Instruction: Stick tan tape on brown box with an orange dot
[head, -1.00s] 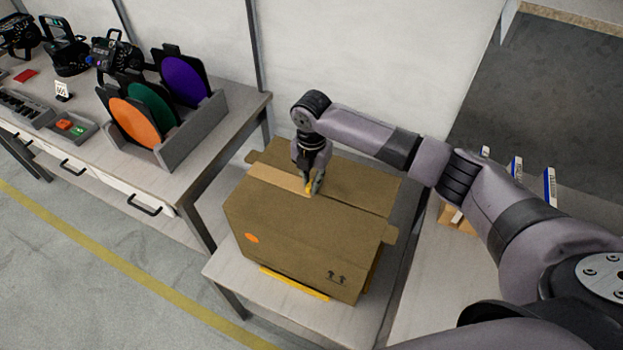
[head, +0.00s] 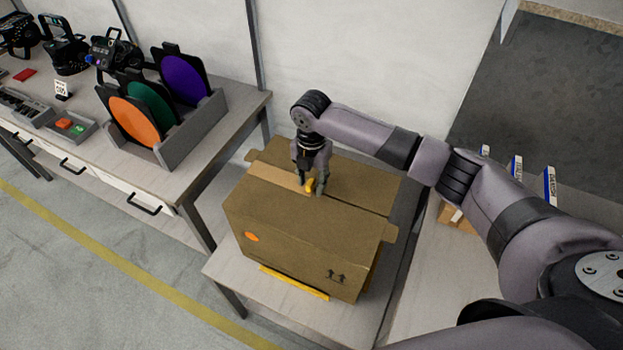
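The brown box (head: 300,235) stands on a light table, with an orange dot (head: 251,237) low on its front face at the left. A strip of tan tape (head: 277,177) lies along the top seam from the left edge to about the middle. My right gripper (head: 310,189) is just above the box top at the strip's right end. Its fingers are spread apart, with a small yellow item (head: 309,186) between or just behind them. I cannot tell whether they touch it. The seam to the right of the gripper shows no tape. My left gripper is out of view.
A yellow strip (head: 294,283) shows under the box's front edge. At left, a workbench (head: 186,184) carries a grey rack with orange, green and purple discs. Several blue-and-white packs (head: 550,186) stand at right. A wall is close behind the box.

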